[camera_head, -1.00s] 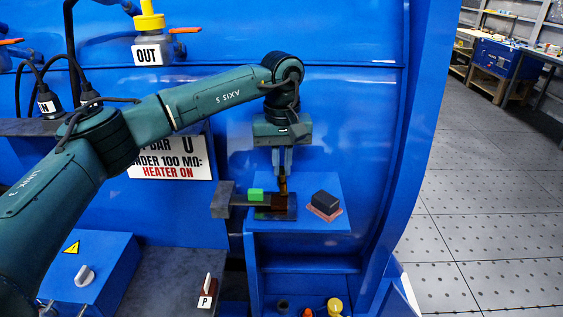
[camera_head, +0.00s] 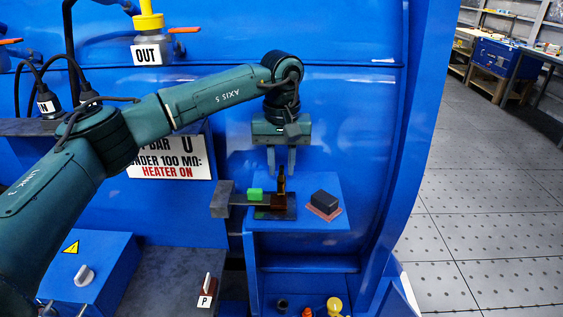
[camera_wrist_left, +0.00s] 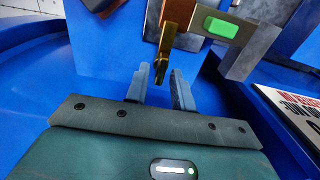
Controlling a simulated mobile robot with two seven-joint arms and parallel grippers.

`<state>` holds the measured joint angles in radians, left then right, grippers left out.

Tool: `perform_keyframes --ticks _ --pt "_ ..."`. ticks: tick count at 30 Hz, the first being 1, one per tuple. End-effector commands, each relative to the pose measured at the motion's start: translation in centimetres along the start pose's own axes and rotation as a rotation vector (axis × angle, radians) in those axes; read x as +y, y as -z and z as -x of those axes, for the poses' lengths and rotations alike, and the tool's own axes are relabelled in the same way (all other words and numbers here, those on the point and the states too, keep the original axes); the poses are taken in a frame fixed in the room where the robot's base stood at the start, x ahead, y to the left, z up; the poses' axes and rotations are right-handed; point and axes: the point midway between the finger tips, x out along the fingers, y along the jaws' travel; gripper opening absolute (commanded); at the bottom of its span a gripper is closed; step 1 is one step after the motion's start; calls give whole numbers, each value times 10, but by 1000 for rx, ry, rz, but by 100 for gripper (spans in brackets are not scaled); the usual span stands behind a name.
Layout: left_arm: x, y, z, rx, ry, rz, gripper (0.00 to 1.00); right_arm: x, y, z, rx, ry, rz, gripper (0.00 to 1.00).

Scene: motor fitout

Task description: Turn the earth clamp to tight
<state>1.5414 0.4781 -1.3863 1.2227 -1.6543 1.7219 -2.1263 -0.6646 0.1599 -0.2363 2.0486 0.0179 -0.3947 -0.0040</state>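The earth clamp (camera_head: 279,203) stands on the blue ledge of the machine, with a brass upright handle (camera_head: 281,180) on a dark brown block. In the left wrist view the brass handle (camera_wrist_left: 164,52) points between the fingertips. My left gripper (camera_head: 281,170) is above the clamp with its fingers spread apart, one on each side of the handle's top. The left gripper also shows in the left wrist view (camera_wrist_left: 157,78), open, with gaps between the fingers and the handle. My right gripper is not in view.
A grey bar with a green block (camera_head: 255,194) runs left from the clamp. A black block on a reddish base (camera_head: 325,204) sits close to the right. A blue box with a white knob (camera_head: 84,275) is at lower left. Floor at right is clear.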

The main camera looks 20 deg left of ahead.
Motion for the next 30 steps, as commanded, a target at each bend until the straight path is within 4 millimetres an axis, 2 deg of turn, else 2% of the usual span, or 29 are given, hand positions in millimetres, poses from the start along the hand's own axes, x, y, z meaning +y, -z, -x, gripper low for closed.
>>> perform_keyframes --ticks 3,10,14,17,24,30 --pt "0 0 0 0 0 0 32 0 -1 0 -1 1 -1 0" --pt "0 0 1 1 0 1 32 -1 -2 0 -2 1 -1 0" --pt "0 0 12 2 -1 1 32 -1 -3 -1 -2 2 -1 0" --pt "0 0 30 4 -1 1 32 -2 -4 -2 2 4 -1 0" --pt "1 0 85 3 -1 1 32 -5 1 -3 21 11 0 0" --pt "1 0 119 2 0 0 32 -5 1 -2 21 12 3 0"
